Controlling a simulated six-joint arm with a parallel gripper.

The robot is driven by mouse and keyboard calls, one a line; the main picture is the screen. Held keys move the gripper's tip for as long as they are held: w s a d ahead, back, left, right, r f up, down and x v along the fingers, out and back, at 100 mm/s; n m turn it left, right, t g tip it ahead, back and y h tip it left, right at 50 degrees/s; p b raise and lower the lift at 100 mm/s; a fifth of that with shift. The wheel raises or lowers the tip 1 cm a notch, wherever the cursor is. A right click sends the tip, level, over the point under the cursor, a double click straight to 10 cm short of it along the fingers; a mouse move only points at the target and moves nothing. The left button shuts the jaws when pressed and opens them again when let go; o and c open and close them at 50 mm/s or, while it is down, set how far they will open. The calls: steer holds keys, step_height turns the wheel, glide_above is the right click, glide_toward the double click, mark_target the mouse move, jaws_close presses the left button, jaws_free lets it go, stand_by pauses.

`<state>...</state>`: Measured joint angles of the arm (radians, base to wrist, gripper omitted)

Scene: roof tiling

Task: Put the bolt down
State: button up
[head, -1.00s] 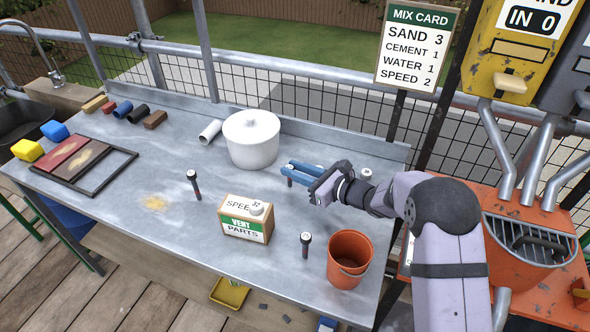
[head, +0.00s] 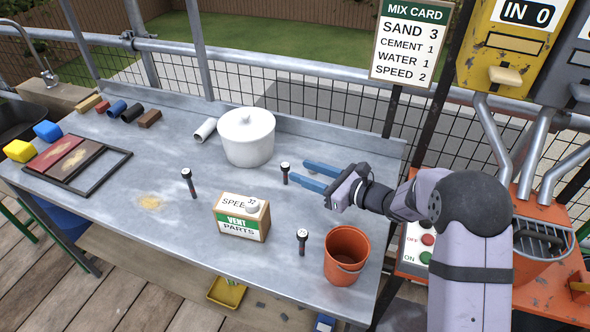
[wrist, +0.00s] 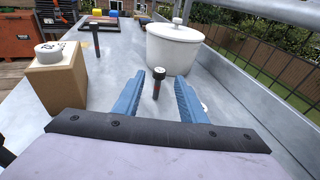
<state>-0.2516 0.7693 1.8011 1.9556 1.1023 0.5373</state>
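A dark bolt with a pale round head (head: 285,173) stands upright on the grey metal bench (head: 120,185), just off the tips of my gripper. My gripper (head: 312,176) is open, with its two blue fingers apart and nothing held between them. In the wrist view the same bolt (wrist: 158,84) stands in line with the gap between the fingers (wrist: 166,92), near their tips. Two similar bolts stand upright: one to the left (head: 189,183) and one at the front (head: 302,241).
A white lidded pot (head: 247,138) stands behind the bolt. A vent parts box (head: 241,217) is in front of it and an orange bucket (head: 346,256) at front right. A black frame with coloured tiles (head: 77,160) lies at the left.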

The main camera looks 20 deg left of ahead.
steer(key=v, duration=0.6)
steer(key=shift+d+b, duration=0.25)
steer(key=shift+b, duration=0.05)
steer(key=shift+s, duration=0.1)
steer(key=s+d+r+n+g+h+p, duration=0.55)
steer(key=s+d+n+h+p, duration=0.2)
steer(key=d+n, duration=0.35)
steer(key=s+d+f+n+h+p, duration=0.2)
steer(key=s+d+n+h, duration=0.5)
steer(key=s+d, duration=1)
steer(key=n+p, duration=0.1)
steer(key=n, duration=0.2)
steer(key=shift+s+n+t+p, duration=0.2)
steer(key=shift+n+t+p, duration=0.1)
steer(key=shift+t+p, duration=0.1)
steer(key=shift+o, duration=0.5)
steer(key=shift+f+h, duration=0.15)
steer(key=shift+h, duration=0.1)
steer(key=shift+w, duration=0.1)
